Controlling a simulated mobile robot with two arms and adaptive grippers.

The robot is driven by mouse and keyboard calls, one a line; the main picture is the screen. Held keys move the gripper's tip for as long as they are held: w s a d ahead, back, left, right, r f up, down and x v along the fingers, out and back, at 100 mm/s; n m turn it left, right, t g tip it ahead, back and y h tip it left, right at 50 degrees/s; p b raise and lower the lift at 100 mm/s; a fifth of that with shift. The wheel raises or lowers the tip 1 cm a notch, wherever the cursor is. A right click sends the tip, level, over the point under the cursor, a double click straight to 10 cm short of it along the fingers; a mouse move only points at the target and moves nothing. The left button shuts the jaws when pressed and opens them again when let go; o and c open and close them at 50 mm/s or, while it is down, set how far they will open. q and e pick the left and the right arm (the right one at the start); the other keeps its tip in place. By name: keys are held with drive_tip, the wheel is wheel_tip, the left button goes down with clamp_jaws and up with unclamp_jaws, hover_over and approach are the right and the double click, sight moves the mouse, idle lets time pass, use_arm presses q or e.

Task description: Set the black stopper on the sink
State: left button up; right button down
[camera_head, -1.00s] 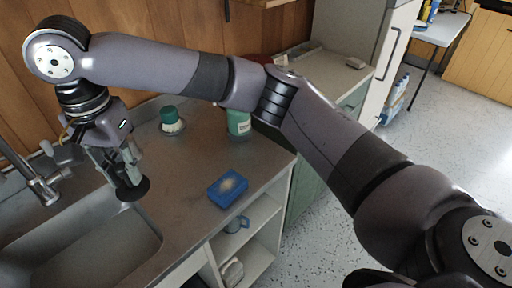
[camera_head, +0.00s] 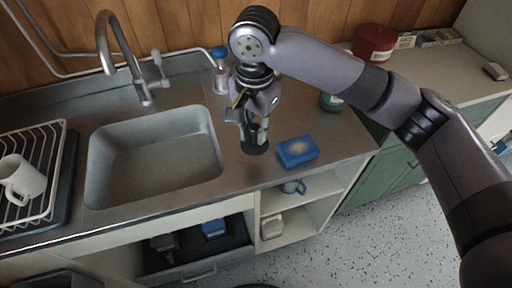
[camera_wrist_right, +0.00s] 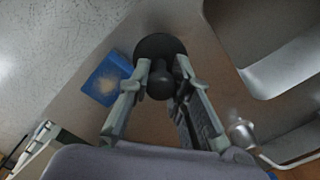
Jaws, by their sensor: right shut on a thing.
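My right gripper (camera_head: 255,133) is shut on the black stopper (camera_head: 255,147) and points down beside the sink basin. In the right wrist view the stopper (camera_wrist_right: 153,48) is a dark round disc with a knob, and the knob sits between the fingertips (camera_wrist_right: 162,85). The sink is a steel counter with a basin (camera_head: 150,150); the basin also shows at the upper right of the wrist view (camera_wrist_right: 285,75). The stopper is over the flat strip right of the basin; whether it touches the steel I cannot tell. My left gripper is not in view.
A blue sponge (camera_head: 297,151) lies just right of the stopper. A faucet (camera_head: 125,60) stands behind the basin. A dish rack (camera_head: 48,200) with a white mug (camera_head: 22,180) is on the left. A blue-topped container (camera_head: 220,75) and a green bottle (camera_head: 331,101) stand behind.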

sight(255, 143)
wheel_tip(255, 143, down, 3)
drive_tip(key=shift+f, duration=0.1)
wheel_tip(255, 143, down, 4)
drive_tip(key=shift+f, duration=0.1)
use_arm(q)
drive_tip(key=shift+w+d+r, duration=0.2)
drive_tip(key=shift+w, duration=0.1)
use_arm(e)
drive_tip(key=c, duration=1.5)
unclamp_jaws()
drive_tip(key=shift+f, duration=0.1)
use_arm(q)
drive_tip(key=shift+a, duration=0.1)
use_arm(e)
drive_tip(key=shift+o, duration=0.2)
